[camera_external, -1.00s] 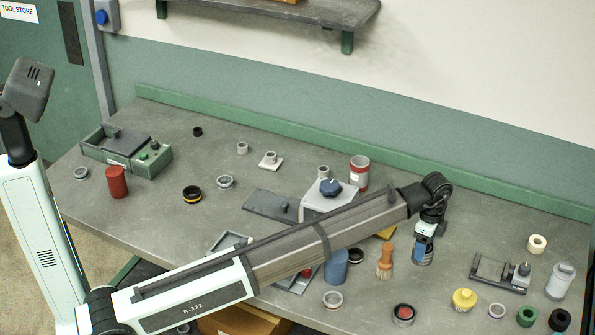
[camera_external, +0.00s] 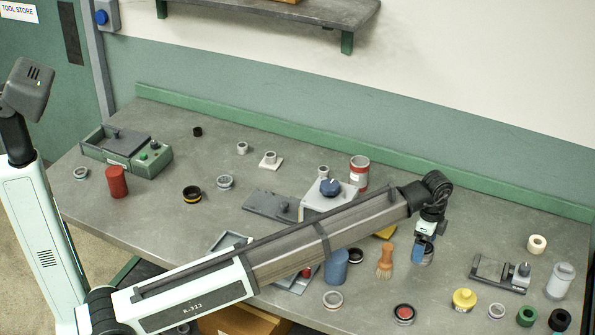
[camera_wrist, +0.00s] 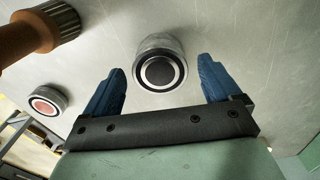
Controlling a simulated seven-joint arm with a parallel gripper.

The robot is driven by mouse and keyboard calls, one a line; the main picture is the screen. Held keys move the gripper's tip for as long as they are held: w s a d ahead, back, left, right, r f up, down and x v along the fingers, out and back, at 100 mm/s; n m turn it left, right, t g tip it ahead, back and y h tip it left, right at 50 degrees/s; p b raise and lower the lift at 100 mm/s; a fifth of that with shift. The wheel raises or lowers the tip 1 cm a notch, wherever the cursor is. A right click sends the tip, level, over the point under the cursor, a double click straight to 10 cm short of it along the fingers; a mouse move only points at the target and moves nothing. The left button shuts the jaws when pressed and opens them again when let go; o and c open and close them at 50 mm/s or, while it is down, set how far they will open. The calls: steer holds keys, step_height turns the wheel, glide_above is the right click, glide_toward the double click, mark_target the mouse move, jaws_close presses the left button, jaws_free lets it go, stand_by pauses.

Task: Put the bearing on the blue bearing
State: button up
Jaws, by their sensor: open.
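My gripper (camera_external: 423,250) is open and empty above the right part of the bench. In the wrist view its two blue fingertips (camera_wrist: 162,80) stand apart. A silver bearing with a black centre and a pale ring (camera_wrist: 158,70) lies just beyond and between the fingertips, untouched as far as I can see. In the external view this bearing is mostly hidden under my gripper. I cannot clearly tell a blue bearing; a grey-blue ring (camera_external: 225,183) lies at the middle left of the bench.
A wooden-handled brush (camera_external: 384,262) stands left of my gripper and shows in the wrist view (camera_wrist: 30,35). A red-centred ring (camera_external: 404,313) lies nearer the front. A blue cylinder (camera_external: 336,268), a yellow pot (camera_external: 464,299) and a grey fixture (camera_external: 500,272) stand around.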

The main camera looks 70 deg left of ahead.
step_height(320, 180, up, 12)
steer(key=shift+f, duration=0.15)
stand_by(0.3)
